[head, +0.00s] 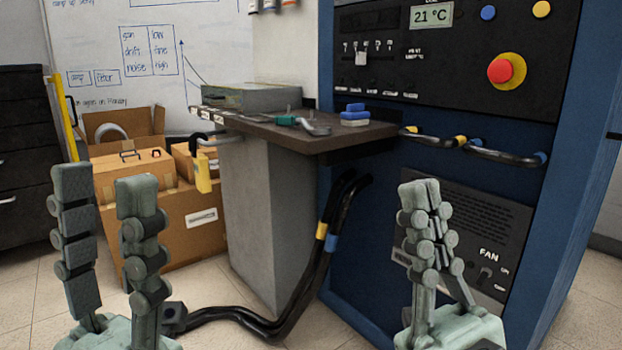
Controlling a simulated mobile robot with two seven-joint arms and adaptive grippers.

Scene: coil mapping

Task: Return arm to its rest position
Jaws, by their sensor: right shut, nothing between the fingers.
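My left gripper (104,180) is at the lower left, pointing up, with its two grey-green fingers wide apart and nothing between them. My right gripper (419,188) is at the lower right, pointing up, with its fingertips together and nothing held. It is in front of the blue cabinet (340,150) and overlaps the dark fan panel (480,230). I cannot tell its distance from the panel. Both arms below the grippers are out of view.
A dark shelf (360,140) on a grey pedestal (250,220) holds tools and a blue block (355,110). Black cables with yellow and blue bands (322,230) hang below it and run along the floor. Cardboard boxes (190,225) stand behind my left gripper. A red button (500,71) is high on the cabinet.

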